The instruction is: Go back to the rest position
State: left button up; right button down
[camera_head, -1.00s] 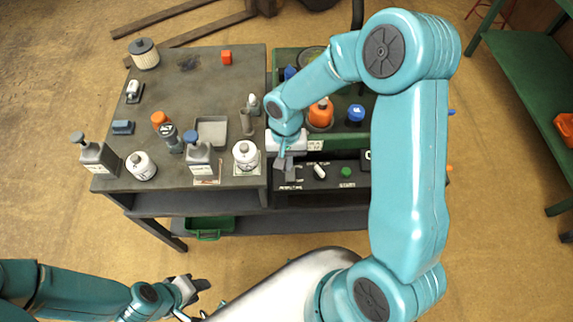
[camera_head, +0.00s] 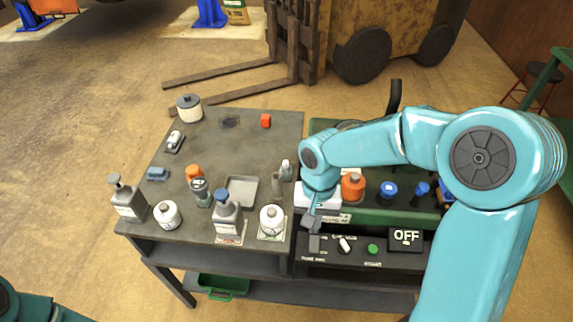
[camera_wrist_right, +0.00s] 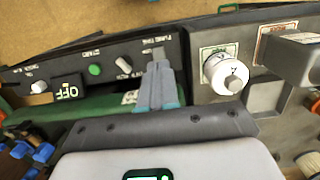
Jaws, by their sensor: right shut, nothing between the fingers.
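My right gripper (camera_head: 313,235) is in front of the left end of the black control panel (camera_head: 325,262). Its fingers are together with nothing between them. In the right wrist view its fingers (camera_wrist_right: 158,82) point at the panel; I cannot tell whether they touch it. My right arm reaches in from the right over the green bench. My left gripper is out of the head view; only a bit of my left arm shows at the lower left corner.
The panel has a white knob (camera_head: 344,245), a green button (camera_head: 373,249) and an OFF display (camera_head: 406,236). Bottles, a tray (camera_head: 242,188) and small parts stand on the grey table (camera_head: 240,135) to the left. An orange-capped container (camera_head: 353,187) stands beside my right arm.

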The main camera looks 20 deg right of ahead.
jog(key=s+a+f+n+y, duration=0.1)
jog(key=s+a+f, duration=0.2)
jog(key=f, duration=0.4)
jog(key=s+a+f+n+t+y, duration=0.1)
jog(key=s+a+f, duration=0.3)
jog(key=f, duration=0.3)
jog(key=s+a+f+n+y, duration=0.1)
jog(key=s+a+f+n, duration=0.1)
jog(key=s+a+f, duration=0.2)
notch_tip(320, 180, down, 4)
jog(key=shift+r+t, duration=0.15)
jog(key=shift+t, duration=0.15)
